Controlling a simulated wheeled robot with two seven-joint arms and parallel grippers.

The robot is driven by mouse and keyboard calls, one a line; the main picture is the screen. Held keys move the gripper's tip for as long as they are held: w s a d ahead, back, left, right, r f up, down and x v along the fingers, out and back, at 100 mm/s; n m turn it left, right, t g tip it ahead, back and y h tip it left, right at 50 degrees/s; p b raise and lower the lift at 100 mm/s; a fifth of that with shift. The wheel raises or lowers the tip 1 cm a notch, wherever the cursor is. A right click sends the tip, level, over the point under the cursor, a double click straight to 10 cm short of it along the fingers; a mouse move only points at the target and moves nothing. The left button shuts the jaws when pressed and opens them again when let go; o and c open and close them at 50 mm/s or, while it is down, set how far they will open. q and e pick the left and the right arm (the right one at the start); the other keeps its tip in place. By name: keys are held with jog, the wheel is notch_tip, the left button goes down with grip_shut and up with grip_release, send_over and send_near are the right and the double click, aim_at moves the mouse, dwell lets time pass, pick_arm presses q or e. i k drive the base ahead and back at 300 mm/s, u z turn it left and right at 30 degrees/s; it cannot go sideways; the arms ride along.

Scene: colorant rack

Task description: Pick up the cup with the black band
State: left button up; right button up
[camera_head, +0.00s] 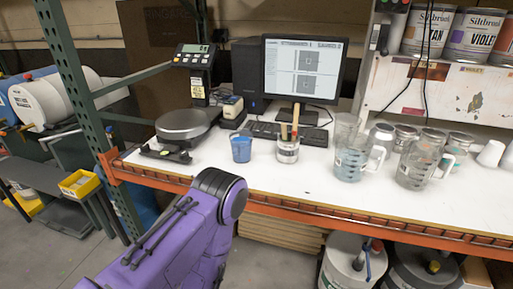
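A whitish cup (288,153) with dark markings around its side stands on the white worktop, in front of the monitor, with stirring sticks (294,120) upright in it. It may be the cup with the black band, but the band is too small to tell for certain. A blue cup (241,149) stands to its left, apart from it. A purple arm of mine comes in from the lower left, below the worktop's front edge. Neither of my grippers shows in this view.
Clear measuring jugs (416,163) and (352,158) stand to the right, with several cans and white cups behind. A scale (182,124) is at the left. An orange shelf beam (330,213) runs along the front edge. The worktop's front strip is clear; buckets (350,262) stand below.

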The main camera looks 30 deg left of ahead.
aim_at(241, 147)
jog(key=k, duration=0.45)
jog(key=u, duration=1.25)
jog(key=i, duration=0.1)
jog(key=z, duration=0.4)
